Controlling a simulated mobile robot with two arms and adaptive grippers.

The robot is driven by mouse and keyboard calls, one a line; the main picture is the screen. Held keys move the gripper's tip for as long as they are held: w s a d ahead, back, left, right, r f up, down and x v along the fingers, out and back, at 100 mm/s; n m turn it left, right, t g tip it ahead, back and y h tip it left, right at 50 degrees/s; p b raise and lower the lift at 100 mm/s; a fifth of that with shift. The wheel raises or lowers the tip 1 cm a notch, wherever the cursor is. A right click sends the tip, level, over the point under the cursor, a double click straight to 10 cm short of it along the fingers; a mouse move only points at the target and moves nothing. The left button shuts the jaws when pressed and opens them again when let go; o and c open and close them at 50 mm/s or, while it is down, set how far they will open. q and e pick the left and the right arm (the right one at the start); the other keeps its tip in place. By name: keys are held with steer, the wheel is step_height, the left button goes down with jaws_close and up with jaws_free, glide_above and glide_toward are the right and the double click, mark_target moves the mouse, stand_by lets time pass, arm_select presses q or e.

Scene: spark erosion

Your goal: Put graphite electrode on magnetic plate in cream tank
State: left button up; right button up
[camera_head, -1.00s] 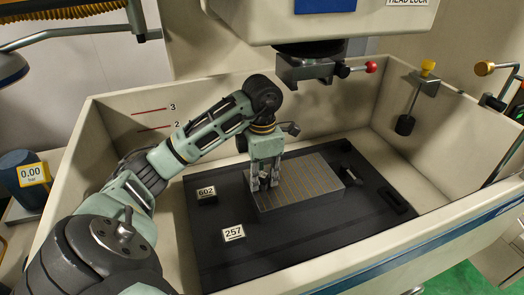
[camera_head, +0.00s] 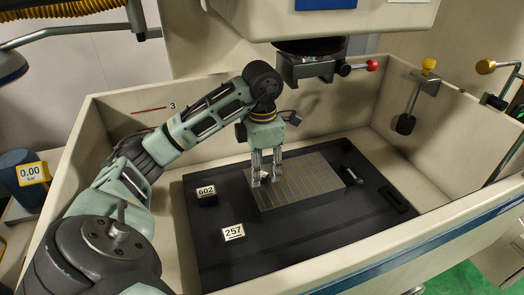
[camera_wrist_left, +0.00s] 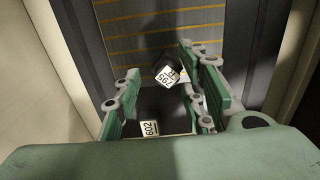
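The graphite electrode (camera_wrist_left: 157,62), a small dark block with a white number label, stands on the magnetic plate (camera_head: 315,189) near its left end. In the head view the electrode (camera_head: 264,176) shows only as a small pale spot between the fingers. My left gripper (camera_head: 267,181) is above that end of the plate, pointing down. In the left wrist view its fingers (camera_wrist_left: 160,75) are spread, with gaps beside the electrode. The plate is a grey block with yellowish lines inside the cream tank (camera_head: 110,140). My right gripper is not in view.
A black block labelled 602 (camera_head: 207,199) and a label reading 257 (camera_head: 233,232) are on the dark tank floor, left of the plate. A machine head with a clamp (camera_head: 305,68) hangs above the tank's back. Small black parts lie right of the plate.

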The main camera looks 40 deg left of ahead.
mark_target(262, 172)
arm_select(q)
steer(key=shift+r, duration=2.5)
steer(key=shift+f, duration=0.1)
